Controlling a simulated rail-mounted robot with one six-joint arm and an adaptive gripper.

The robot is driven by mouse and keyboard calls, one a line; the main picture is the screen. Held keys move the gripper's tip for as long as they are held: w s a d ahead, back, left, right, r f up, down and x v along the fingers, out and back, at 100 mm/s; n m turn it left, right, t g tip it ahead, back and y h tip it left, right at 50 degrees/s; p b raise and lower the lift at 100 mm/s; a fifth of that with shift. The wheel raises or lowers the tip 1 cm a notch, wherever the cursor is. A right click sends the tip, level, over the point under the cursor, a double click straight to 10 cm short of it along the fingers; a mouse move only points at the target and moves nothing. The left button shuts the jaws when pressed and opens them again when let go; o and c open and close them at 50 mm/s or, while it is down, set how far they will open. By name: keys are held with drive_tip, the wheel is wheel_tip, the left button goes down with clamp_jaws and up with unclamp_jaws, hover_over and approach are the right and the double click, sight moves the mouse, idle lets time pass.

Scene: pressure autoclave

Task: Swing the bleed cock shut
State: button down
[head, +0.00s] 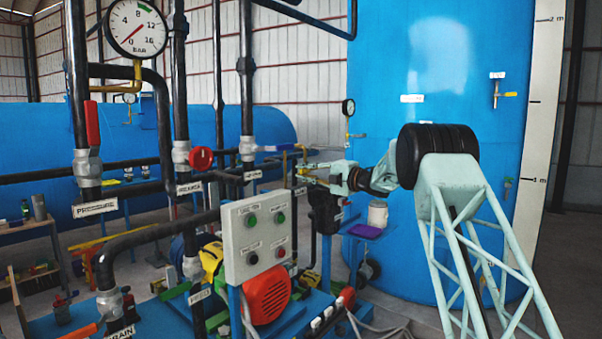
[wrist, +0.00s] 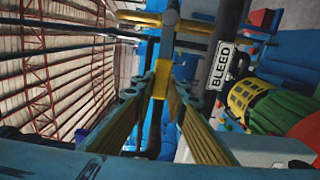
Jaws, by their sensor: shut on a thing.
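The bleed cock's yellow handle (wrist: 160,82) runs from a brass body (wrist: 170,18) down between my fingers in the wrist view. My gripper (wrist: 161,88) is shut on this handle, with a ribbed finger on each side of it. A white BLEED label (wrist: 222,66) sits on the dark pipe just right of the handle. In the head view my gripper (head: 308,172) reaches left from my arm to the pipework behind the control box. There the handle is small and partly hidden by the fingers, so its exact angle is hard to tell.
A grey control box (head: 257,240) and an orange motor (head: 267,294) stand below and left of my gripper. Dark vertical pipes (head: 247,70) and a pressure gauge (head: 138,27) are farther left. A large blue tank (head: 440,85) stands behind my arm.

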drive_tip(key=shift+f, duration=0.15)
drive_tip(key=c, duration=2.6)
unclamp_jaws()
drive_tip(key=shift+o, duration=0.2)
drive_tip(key=shift+d, duration=0.1)
drive_tip(key=v, duration=1.2)
drive_tip(key=shift+r, duration=0.2)
